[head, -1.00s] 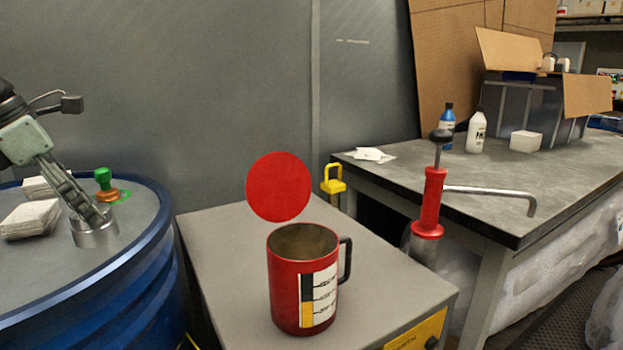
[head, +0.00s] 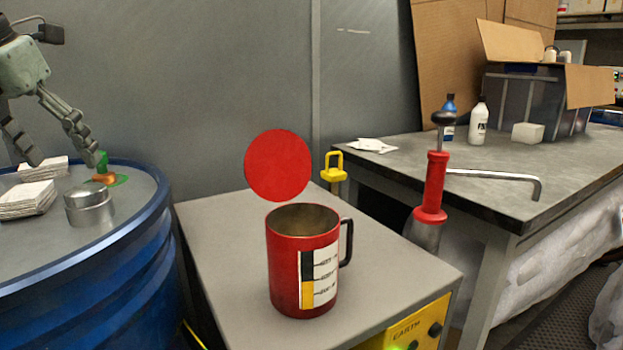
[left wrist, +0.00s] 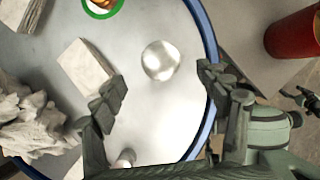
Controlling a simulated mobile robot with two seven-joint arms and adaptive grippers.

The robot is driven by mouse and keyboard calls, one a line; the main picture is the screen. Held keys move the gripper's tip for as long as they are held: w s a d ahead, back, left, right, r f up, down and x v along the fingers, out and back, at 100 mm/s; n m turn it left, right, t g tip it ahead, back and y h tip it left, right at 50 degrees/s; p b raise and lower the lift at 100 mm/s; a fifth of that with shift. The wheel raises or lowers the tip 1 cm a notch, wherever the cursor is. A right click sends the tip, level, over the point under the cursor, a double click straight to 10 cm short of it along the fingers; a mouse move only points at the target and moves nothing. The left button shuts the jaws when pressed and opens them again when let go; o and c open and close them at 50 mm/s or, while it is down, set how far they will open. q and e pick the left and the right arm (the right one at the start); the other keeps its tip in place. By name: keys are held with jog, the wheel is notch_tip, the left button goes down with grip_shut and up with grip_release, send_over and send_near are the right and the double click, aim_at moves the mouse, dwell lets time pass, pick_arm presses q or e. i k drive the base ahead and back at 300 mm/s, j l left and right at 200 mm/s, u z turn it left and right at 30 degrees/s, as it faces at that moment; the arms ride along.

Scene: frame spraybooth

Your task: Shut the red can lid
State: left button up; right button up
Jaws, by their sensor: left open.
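The red can (head: 284,270) stands upright on a grey cabinet, with a dark handle on its right and a striped label. Its round red lid (head: 278,165) stands up open behind the mouth, so the inside shows. Part of the red can's side also shows at the right edge of the left wrist view (left wrist: 293,36); its lid cannot be made out there. My left gripper (head: 64,160) is open and empty above the blue drum, well left of the can. In the left wrist view its spread fingers (left wrist: 161,78) are above a round metal tin. My right gripper is not in view.
The metal tin (head: 90,208), stacks of white pads (head: 27,199) and a green-topped item (head: 103,168) sit on the blue drum (head: 120,262). A yellow padlock-like piece (head: 334,172) is behind the cabinet top (head: 220,225). A red-handled tool (head: 432,190) stands right of the can.

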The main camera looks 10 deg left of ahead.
aim_at(278, 165)
jog(key=k+l, duration=0.1)
jog(key=k, duration=0.65)
jog(key=k+l, duration=0.15)
jog(key=k, duration=0.55)
